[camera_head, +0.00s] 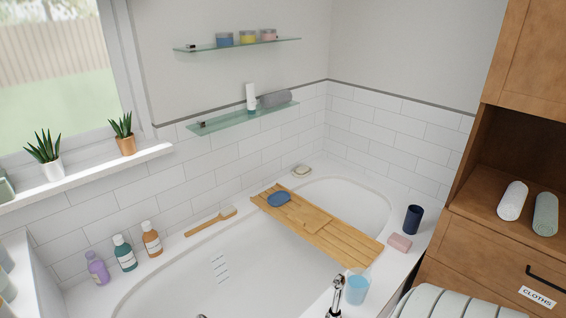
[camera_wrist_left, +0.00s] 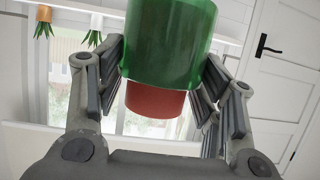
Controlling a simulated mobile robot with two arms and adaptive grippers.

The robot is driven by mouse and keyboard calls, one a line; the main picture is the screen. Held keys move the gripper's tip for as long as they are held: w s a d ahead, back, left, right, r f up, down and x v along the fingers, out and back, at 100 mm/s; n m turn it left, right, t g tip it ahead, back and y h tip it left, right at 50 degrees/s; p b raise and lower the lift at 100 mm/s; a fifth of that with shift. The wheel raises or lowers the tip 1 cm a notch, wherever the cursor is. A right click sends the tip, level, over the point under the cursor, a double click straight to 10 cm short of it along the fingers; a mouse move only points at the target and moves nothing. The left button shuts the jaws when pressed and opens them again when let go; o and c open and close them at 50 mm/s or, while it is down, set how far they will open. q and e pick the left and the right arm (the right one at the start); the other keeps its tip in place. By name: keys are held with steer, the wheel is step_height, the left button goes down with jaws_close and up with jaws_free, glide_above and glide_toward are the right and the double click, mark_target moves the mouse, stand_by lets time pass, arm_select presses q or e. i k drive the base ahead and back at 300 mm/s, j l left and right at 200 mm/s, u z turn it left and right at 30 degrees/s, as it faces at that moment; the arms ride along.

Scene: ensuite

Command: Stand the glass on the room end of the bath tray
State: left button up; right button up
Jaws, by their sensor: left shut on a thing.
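The wooden slatted bath tray (camera_head: 350,246) lies across the bath. A blue dish (camera_head: 279,199) stands on its far, wall end, and a flat wooden piece (camera_head: 317,220) is around its middle. Its near, room end looks bare. A light-blue, see-through tumbler (camera_head: 357,288) stands by the tap near that end. In the left wrist view, which is upside down, my left gripper (camera_wrist_left: 163,85) is shut on a glossy green object (camera_wrist_left: 168,38) with a narrower red end (camera_wrist_left: 155,100). I cannot tell whether this is the glass. Neither gripper shows in the head view.
A dark-blue cup (camera_head: 413,219) and a pink block (camera_head: 399,242) stand on the bath's right ledge. The tap (camera_head: 336,295) rises at the near edge. Several bottles (camera_head: 124,253) and a wooden brush (camera_head: 210,222) are on the left ledge. A wooden cabinet (camera_head: 500,235) stands at right.

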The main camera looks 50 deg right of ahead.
mark_target(358, 250)
steer(key=z, duration=1.65)
steer(key=i+l+z, duration=0.1)
steer(key=z, duration=0.65)
steer(key=i+l, duration=0.25)
steer(key=i, duration=0.15)
steer(key=i+l, duration=0.2)
steer(key=i, duration=0.15)
steer(key=i+l, duration=0.25)
steer(key=i, duration=0.15)
steer(key=z, duration=0.05)
